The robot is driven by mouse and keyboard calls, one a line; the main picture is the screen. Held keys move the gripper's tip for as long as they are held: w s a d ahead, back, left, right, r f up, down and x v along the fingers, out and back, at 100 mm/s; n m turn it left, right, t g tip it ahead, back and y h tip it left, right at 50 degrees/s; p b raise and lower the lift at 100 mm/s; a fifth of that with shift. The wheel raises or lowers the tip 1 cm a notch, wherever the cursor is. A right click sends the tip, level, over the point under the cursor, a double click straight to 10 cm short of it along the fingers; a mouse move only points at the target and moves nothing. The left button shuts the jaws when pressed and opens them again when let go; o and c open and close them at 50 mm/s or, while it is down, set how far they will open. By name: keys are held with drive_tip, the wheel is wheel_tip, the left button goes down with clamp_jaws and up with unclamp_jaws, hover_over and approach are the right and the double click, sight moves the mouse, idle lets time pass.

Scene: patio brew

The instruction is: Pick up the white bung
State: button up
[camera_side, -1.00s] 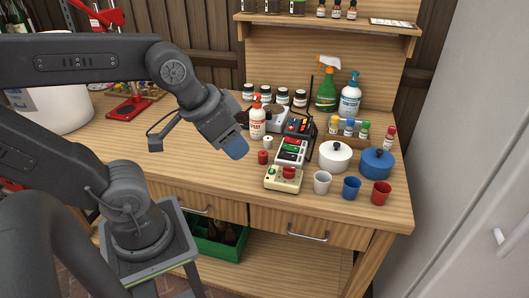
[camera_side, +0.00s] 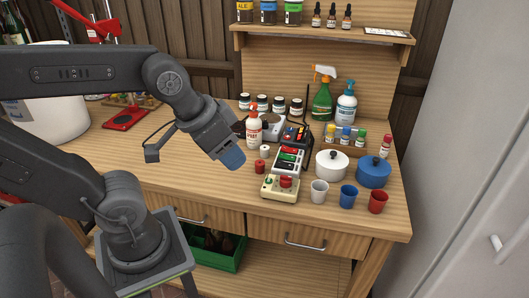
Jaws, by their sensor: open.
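The white bung (camera_side: 265,151) is a small pale cylinder standing on the wooden bench, just behind a similar red bung (camera_side: 260,166). My gripper (camera_side: 233,160), with blue fingertips, hangs over the bench to the left of both bungs and points down and to the right. It looks apart from them and holds nothing that I can see. The gap between its fingers is hard to make out from this side.
A white spray bottle (camera_side: 254,131) stands close behind the white bung. Instruments with red and green parts (camera_side: 287,161) stand to its right, then a white pot (camera_side: 332,165), a blue pot (camera_side: 374,173) and cups (camera_side: 348,196). The bench at left front is clear.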

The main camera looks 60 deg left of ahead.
drive_tip(key=n+g+y, duration=0.3)
drive_tip(key=n+y, duration=0.1)
drive_tip(key=n, duration=0.8)
hover_over(265, 147)
drive_tip(key=s+d, duration=0.1)
drive_tip(key=d, duration=0.2)
drive_tip(key=f, duration=1.7)
drive_tip(key=shift+s+a, duration=0.1)
drive_tip(key=shift+a, duration=0.15)
drive_tip(key=shift+x, duration=3.2)
drive_tip(key=shift+s+a, duration=0.15)
drive_tip(key=shift+c, duration=0.3)
drive_tip(key=shift+r, duration=0.1)
drive_tip(key=c, duration=0.6)
